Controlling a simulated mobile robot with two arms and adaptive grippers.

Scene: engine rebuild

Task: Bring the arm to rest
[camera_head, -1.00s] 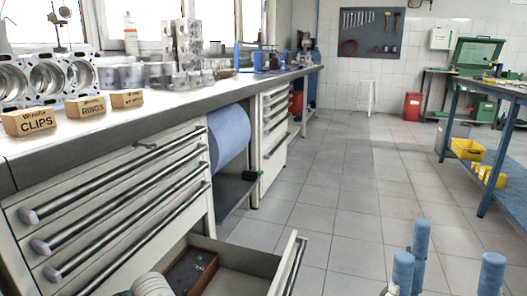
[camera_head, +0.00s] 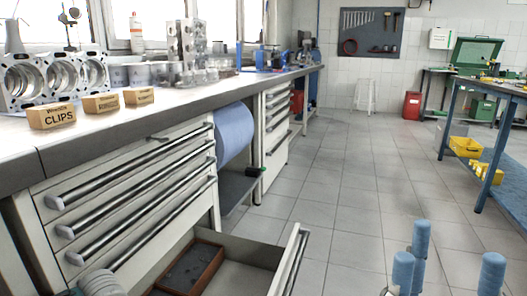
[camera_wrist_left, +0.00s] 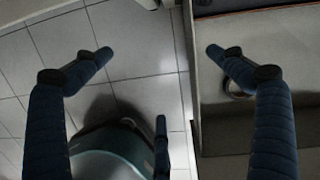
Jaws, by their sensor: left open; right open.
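My right gripper (camera_head: 450,256) shows at the bottom right of the head view. Its blue fingers point up, spread apart, with nothing between them. My left gripper (camera_wrist_left: 158,54) shows in the left wrist view, its dark blue fingers wide apart and nothing held. One finger is over the tiled floor and the other over the open drawer, which lies on the right of that view. In the head view only a pale part of my left arm (camera_head: 100,283) shows at the bottom left; the left fingers are out of that view.
The open drawer (camera_head: 297,262) juts from the workbench (camera_head: 190,112) and holds a brown tray (camera_head: 203,266). Boxes, including a CLIPS box (camera_head: 52,117), and an engine block (camera_head: 55,80) stand on top. Tiled floor (camera_head: 345,180) is clear ahead. A blue-framed table (camera_head: 456,120) stands at right.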

